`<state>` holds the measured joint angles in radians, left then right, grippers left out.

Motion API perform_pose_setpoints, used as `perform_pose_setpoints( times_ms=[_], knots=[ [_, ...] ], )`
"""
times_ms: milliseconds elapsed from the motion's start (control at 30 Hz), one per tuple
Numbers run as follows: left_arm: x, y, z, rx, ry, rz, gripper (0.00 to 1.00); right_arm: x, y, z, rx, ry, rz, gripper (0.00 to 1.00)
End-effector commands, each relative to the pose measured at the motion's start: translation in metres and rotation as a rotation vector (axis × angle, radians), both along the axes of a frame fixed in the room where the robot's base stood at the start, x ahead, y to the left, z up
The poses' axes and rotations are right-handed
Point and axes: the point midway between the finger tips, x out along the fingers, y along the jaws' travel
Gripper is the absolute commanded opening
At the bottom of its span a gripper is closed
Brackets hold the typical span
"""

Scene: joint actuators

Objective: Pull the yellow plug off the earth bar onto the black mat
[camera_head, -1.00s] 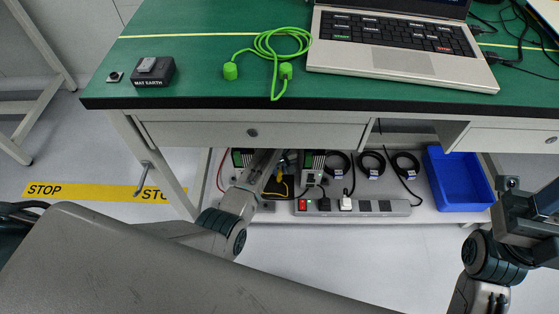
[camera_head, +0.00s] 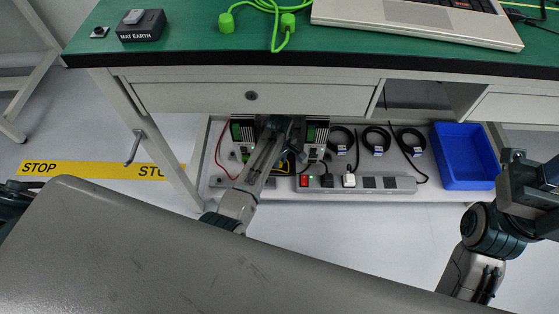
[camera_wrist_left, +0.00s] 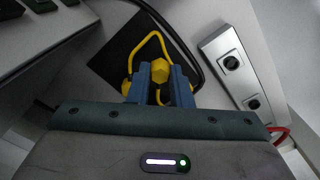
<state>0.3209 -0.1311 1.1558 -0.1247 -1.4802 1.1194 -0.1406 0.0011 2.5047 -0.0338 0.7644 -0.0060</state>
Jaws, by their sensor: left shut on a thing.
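My left gripper (camera_wrist_left: 161,86) has blue fingers shut on a yellow plug (camera_wrist_left: 160,71), which shows between the fingertips. The plug is clear of the earth bar (camera_wrist_left: 240,75), the grey bar on the right with round sockets. A yellow cable (camera_wrist_left: 152,38) loops up from the fingers, over or beside the black mat (camera_wrist_left: 108,58). Another yellow end (camera_wrist_left: 127,88) shows left of the fingers. In the head view my left gripper (camera_head: 279,127) is over the low shelf and hides much of this. My right gripper (camera_head: 532,175) is at the right edge; its fingertips are unclear.
The green bench top (camera_head: 190,45) overhangs the shelf with a drawer (camera_head: 250,95). A power strip (camera_head: 357,184), black coiled cables (camera_head: 376,140) and a blue bin (camera_head: 465,158) stand right of the left gripper. A red wire (camera_head: 219,150) runs at the left.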

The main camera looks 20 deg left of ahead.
Motion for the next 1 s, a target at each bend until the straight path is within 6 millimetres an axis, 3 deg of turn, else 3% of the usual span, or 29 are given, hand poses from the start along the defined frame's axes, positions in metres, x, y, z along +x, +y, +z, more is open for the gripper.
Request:
perform_pose_setpoints(
  times_ms=[100,367,400,533,833,1000],
  knots=[
    [0.000,0.000,-0.011,0.000,-0.001,0.000,0.00,0.000,0.000,-0.007,0.017,-0.012,-0.007,0.44],
    [0.000,0.000,-0.009,0.000,0.000,-0.001,0.00,0.000,-0.001,-0.003,0.025,-0.017,-0.010,0.44],
    [0.000,0.000,-0.009,0.000,0.000,-0.001,0.20,0.000,-0.001,-0.004,0.024,-0.016,-0.010,0.44],
    [0.000,0.000,-0.009,0.000,0.000,-0.001,0.44,0.000,-0.001,-0.004,0.021,-0.015,-0.010,0.44],
    [0.000,0.000,-0.007,0.000,0.000,-0.001,0.44,0.000,-0.001,-0.003,0.020,-0.015,-0.009,0.44],
    [0.000,0.000,0.016,-0.001,-0.002,-0.001,0.44,-0.001,-0.001,0.009,0.020,-0.017,-0.005,0.44]
  ],
)
